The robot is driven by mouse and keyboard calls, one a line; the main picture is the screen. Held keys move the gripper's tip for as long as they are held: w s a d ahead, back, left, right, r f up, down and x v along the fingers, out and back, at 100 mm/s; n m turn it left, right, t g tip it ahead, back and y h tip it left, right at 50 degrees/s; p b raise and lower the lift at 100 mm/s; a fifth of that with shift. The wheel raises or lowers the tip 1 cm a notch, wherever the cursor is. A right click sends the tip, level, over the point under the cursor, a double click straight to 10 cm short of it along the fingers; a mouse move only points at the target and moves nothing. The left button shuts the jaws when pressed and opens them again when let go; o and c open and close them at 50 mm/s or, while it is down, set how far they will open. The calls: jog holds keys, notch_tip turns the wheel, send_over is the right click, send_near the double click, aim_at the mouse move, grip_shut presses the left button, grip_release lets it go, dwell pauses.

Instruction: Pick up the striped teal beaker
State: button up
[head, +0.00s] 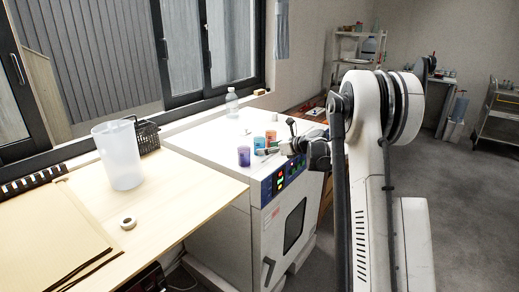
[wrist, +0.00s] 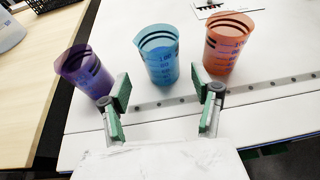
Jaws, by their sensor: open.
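The striped teal beaker (wrist: 159,60) stands upright on the white oven top, between two other beakers, with dark bands near its rim and measuring marks on its side. It also shows small in the head view (head: 259,143). My gripper (wrist: 164,106) is open and empty, its green-padded fingers spread wide. In the wrist view the teal beaker is just beyond the gap between the fingertips, roughly centred, and no contact shows. In the head view my gripper (head: 272,150) is beside the beakers at the oven's front edge.
A purple beaker (wrist: 84,72) stands left of the teal one, close to the left finger. An orange beaker (wrist: 228,46) stands to the right. A clear bottle (head: 231,103) is farther back on the oven top (head: 205,140). A wooden table (head: 165,190) with a white container (head: 119,155) adjoins the left.

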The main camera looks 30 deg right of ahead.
aim_at(264, 147)
jog(key=shift+r+x, duration=0.1)
jog(key=shift+x, duration=1.2)
jog(key=shift+r+x, duration=0.15)
jog(key=shift+x, duration=1.2)
jog(key=shift+w+d, duration=0.15)
jog(key=c, duration=1.3)
